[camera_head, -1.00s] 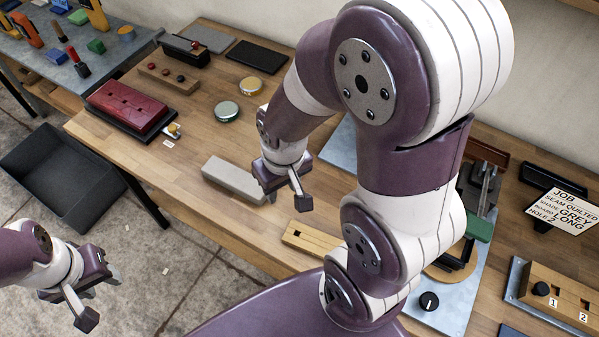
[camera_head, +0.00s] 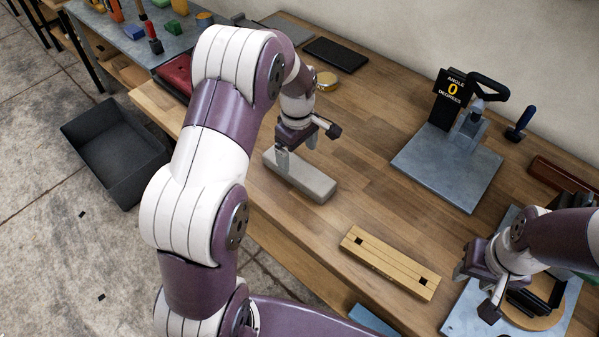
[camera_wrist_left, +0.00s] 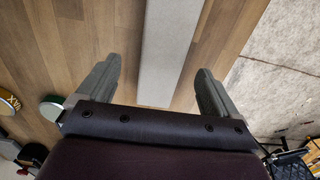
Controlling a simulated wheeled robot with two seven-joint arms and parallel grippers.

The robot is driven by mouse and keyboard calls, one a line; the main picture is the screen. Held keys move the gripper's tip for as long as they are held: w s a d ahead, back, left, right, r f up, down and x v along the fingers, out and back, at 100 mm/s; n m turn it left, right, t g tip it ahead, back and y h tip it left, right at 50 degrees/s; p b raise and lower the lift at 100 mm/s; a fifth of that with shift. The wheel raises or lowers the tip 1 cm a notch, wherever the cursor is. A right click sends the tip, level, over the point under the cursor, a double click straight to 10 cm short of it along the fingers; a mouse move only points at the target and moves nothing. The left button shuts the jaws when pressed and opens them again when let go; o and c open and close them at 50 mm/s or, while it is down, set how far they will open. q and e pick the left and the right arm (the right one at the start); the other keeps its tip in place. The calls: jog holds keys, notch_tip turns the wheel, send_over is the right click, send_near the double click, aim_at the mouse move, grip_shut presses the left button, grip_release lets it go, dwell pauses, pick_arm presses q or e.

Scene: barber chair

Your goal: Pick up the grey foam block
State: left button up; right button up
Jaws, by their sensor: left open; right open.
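The grey foam block (camera_head: 318,184) lies flat on the wooden workbench, left of the slotted wooden strip. My left gripper (camera_head: 298,153) is open at the far end of the block, its fingers low over it. In the left wrist view the block (camera_wrist_left: 168,50) runs lengthwise between the two open fingers of the left gripper (camera_wrist_left: 158,75), with a gap on each side. Contact with the block is not visible. My right gripper (camera_head: 478,290) is open and empty at the lower right, by the round wooden fixture.
The slotted wooden strip (camera_head: 390,262) lies right of the block. An angle stand on a grey plate (camera_head: 440,172) stands further back. A dark pad (camera_head: 336,53) and yellow tin (camera_head: 327,80) lie behind. A dark bin (camera_head: 115,150) is on the floor at left.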

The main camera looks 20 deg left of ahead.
aim_at(295, 165)
pick_arm(q)
jog(key=f, duration=0.5)
jog(key=shift+s+a+f+p, duration=0.1)
jog(key=shift+a+f+p, duration=0.15)
jog(key=shift+a+p, duration=0.1)
jog(key=c, duration=1)
jog(key=shift+c, duration=0.2)
